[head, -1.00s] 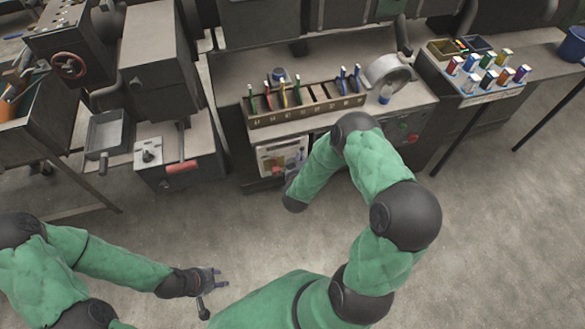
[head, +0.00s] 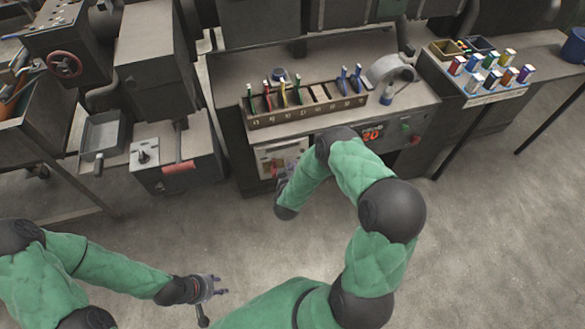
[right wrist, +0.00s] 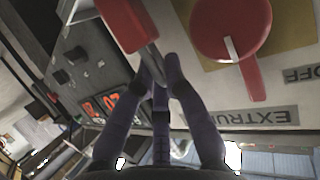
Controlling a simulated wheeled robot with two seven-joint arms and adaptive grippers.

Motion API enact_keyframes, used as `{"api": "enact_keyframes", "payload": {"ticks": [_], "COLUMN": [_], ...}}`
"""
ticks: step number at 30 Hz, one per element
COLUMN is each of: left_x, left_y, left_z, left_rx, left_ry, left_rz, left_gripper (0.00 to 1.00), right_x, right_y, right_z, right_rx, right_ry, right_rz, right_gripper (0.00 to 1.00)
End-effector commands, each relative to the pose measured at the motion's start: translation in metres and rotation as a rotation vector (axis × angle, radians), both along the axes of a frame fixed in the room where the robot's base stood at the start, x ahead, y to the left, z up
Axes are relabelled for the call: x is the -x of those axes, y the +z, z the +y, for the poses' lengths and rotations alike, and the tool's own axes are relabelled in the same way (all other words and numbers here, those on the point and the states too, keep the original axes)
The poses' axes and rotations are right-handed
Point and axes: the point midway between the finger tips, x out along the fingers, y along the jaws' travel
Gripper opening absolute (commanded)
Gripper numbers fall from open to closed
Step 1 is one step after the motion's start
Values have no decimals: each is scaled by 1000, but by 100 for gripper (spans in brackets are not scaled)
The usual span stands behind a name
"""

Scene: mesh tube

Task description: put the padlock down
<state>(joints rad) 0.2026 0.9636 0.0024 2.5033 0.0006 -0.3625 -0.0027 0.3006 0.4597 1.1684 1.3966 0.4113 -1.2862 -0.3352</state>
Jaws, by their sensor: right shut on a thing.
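In the right wrist view, a red padlock (right wrist: 122,22) with a grey metal shackle (right wrist: 152,62) is at the top, left of centre. My right gripper (right wrist: 160,75) has its dark fingers closed at the shackle, with the red body beyond the fingertips. Part of the padlock is cut off by the frame's top edge. In the head view my right arm covers most of that gripper, and the padlock cannot be made out. My left gripper (head: 220,287) is open and empty above the floor at the lower left.
A red rotary switch (right wrist: 232,28) on a yellow plate is right of the padlock on the machine's front panel. A red digit display (head: 372,135) is lit. The bench holds a slotted rack (head: 308,105) with coloured tools. A tray of coloured bottles (head: 490,75) stands right.

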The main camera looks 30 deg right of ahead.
Motion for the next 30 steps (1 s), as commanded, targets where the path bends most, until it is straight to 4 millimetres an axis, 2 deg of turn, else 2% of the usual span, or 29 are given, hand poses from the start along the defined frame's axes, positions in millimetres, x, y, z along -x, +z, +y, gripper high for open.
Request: {"api": "enact_keyframes", "payload": {"ticks": [2,3,5,19,30], "left_x": [0,0,0,0,0], "left_y": [-3,-3,-3,3,23], "left_z": [0,0,0,0,0], "left_rx": [0,0,0,0,0], "left_ry": [0,0,0,0,0], "left_rz": [0,0,0,0,0], "left_gripper": [40,40,40,40,40], "right_x": [0,0,0,2,53], "right_y": [-3,-4,-3,3,30], "right_z": [0,0,0,1,39], "right_rx": [0,-1,-1,0,-1], "right_ry": [0,0,0,0,4], "right_rz": [0,1,1,2,3], "right_gripper": [0,18,35,36,36]}}
